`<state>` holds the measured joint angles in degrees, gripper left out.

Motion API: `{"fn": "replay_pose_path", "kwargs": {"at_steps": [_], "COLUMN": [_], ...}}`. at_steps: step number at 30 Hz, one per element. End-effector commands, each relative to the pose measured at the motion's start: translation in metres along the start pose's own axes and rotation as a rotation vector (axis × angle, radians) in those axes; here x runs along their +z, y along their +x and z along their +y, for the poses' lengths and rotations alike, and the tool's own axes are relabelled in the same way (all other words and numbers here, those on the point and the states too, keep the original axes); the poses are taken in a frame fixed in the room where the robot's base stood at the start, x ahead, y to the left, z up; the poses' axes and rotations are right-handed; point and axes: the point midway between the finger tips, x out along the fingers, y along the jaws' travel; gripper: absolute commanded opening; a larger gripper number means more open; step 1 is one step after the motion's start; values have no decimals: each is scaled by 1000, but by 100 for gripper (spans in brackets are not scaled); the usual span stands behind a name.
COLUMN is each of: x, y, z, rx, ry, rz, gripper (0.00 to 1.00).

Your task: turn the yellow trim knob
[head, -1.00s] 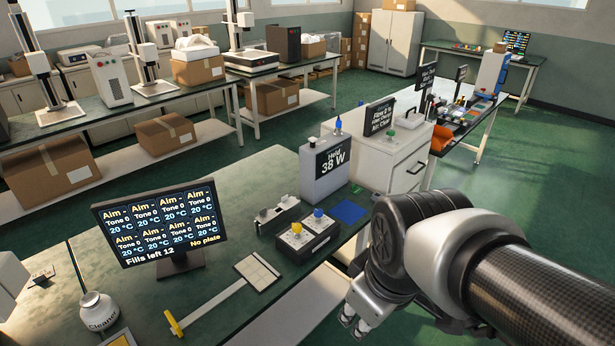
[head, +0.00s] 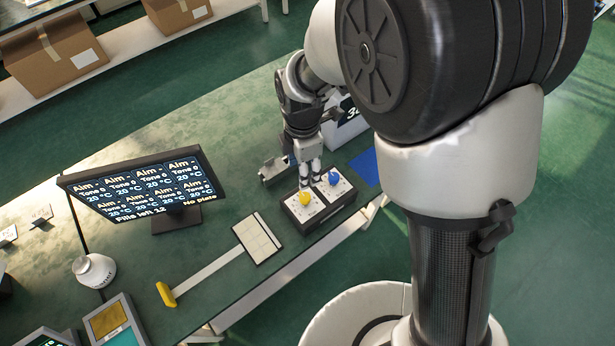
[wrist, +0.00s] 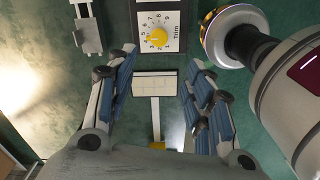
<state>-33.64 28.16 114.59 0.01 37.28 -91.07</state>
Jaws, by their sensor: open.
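The yellow trim knob (head: 305,198) sits on a white numbered plate on a dark control box (head: 320,205) on the green bench. In the wrist view the yellow knob (wrist: 158,38) shows at the top centre, beside the word Trim. A blue knob (head: 333,178) stands on the same box. My gripper (head: 309,182) points down by the yellow knob, close to the blue one. In the wrist view my open gripper (wrist: 163,62) has nothing between its fingers, and the knob appears beyond their tips. Whether a fingertip touches anything I cannot tell.
A monitor (head: 145,188) stands left on the bench. A white plate with a yellow-handled strip (head: 210,267) lies in front of the box. A grey holder (head: 273,170) and blue pad (head: 367,166) flank it.

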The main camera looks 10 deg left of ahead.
Motion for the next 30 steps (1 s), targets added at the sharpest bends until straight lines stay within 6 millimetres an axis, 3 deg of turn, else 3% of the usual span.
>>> {"fn": "replay_pose_path", "kwargs": {"at_steps": [3, 15, 21, 30], "x": [0, 1, 1, 1], "y": [31, 114, 137, 143], "z": [-1, -1, 0, 0], "rx": [-5, -3, -2, 1], "ry": [2, 3, 3, 4], "rz": [0, 0, 0, 0], "gripper": [48, 48, 48, 48]}}
